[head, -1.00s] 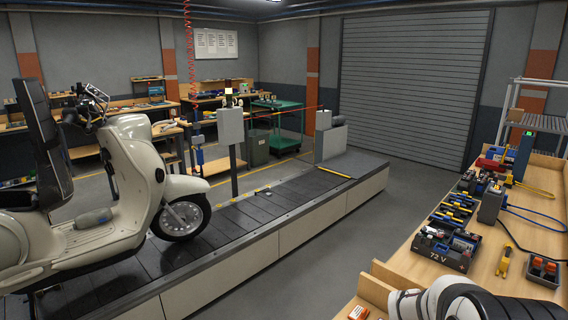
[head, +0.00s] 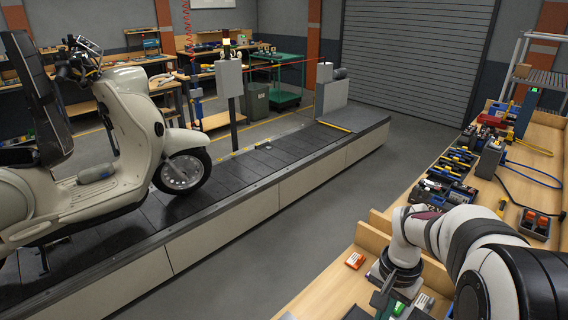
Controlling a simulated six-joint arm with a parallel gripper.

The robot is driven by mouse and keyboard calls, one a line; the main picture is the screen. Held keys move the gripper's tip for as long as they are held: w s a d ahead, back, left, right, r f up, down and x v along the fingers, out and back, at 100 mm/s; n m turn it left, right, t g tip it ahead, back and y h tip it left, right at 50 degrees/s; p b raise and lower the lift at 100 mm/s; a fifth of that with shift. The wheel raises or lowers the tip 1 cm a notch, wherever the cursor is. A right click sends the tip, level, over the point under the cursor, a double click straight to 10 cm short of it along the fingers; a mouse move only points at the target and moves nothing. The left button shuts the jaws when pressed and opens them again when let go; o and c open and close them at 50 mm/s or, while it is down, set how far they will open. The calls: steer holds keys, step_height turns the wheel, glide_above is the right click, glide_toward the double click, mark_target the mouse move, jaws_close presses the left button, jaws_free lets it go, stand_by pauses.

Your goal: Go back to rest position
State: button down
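My arm (head: 440,235) reaches in from the lower right over the workbench in the head view. Its wrist points down, and my gripper (head: 385,302) is at the bottom edge of the picture, low over the near end of the bench. The fingers are dark, small and partly cut off, so I cannot tell whether they are open or shut, or whether they hold anything. A cream scooter (head: 125,140) stands upright on the dark slat conveyor (head: 270,163) at the left, well apart from my arm.
The wooden workbench (head: 462,208) carries a battery case (head: 445,187) with several modules, a grey tool (head: 490,157) and a small tray (head: 534,222) with orange parts. A red-and-white box (head: 355,260) lies near my wrist. Grey floor separates bench and conveyor.

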steer(key=shift+r, duration=0.25)
steer(key=s+a+r+n, duration=0.1)
steer(key=s+a, duration=0.3)
steer(key=s, duration=0.3)
steer(key=s+a+r+n+y, duration=0.1)
steer(key=s+a, duration=0.3)
steer(key=s, duration=0.4)
steer(key=s+a+r+n, duration=0.1)
steer(key=s+a+r, duration=0.2)
steer(key=s, duration=0.4)
steer(key=shift+s+a+y, duration=0.35)
steer(key=shift+a+y, duration=0.05)
steer(key=shift+a, duration=0.4)
